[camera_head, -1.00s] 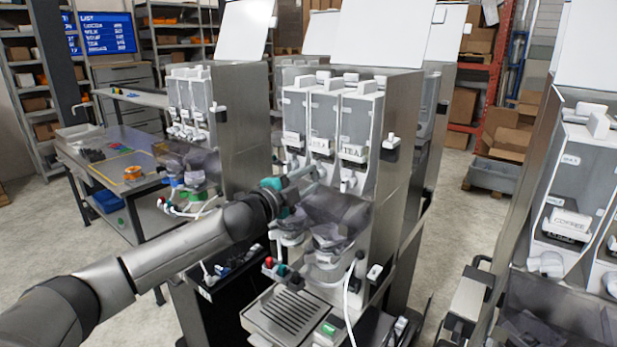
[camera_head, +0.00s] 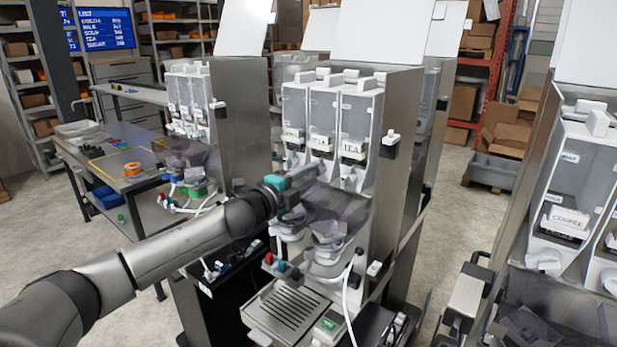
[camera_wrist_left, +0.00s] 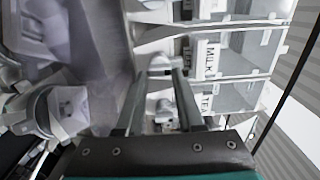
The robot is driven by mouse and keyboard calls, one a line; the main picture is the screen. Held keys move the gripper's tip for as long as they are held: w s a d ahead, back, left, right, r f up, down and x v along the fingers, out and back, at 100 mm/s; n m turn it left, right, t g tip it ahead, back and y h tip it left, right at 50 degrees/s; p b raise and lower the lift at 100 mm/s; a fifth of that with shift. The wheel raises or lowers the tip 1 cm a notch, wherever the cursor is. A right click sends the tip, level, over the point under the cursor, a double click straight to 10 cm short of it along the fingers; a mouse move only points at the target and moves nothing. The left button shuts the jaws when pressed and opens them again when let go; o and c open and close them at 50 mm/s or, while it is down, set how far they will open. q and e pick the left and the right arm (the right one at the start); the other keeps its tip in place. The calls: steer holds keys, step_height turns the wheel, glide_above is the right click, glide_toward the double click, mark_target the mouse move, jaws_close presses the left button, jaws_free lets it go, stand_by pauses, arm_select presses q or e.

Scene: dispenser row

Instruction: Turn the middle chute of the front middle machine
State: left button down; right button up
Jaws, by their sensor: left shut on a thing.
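The front middle machine (camera_head: 402,150) has three clear canisters with white spouts below. The right canister is labelled TEA (camera_head: 353,148); the middle one's label (camera_head: 321,143) reads MILK in the left wrist view (camera_wrist_left: 208,60). My left gripper (camera_head: 312,176) is at the middle spout, and its fingers hide most of it in the head view. In the left wrist view the fingers (camera_wrist_left: 160,70) are closed on the white middle chute (camera_wrist_left: 159,62). The TEA chute (camera_wrist_left: 164,108) shows between the fingers, nearer the wrist. My right gripper is not in view.
A smoky clear guard (camera_head: 340,207) and a mixing bowl (camera_head: 328,232) sit just below the spouts. A drip tray (camera_head: 292,312) is lower down. Another machine (camera_head: 240,120) stands to the left, and one with a COFFEE canister (camera_head: 568,222) at the right.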

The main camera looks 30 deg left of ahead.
arm_select(q)
steer(key=c, duration=0.5)
jaws_free()
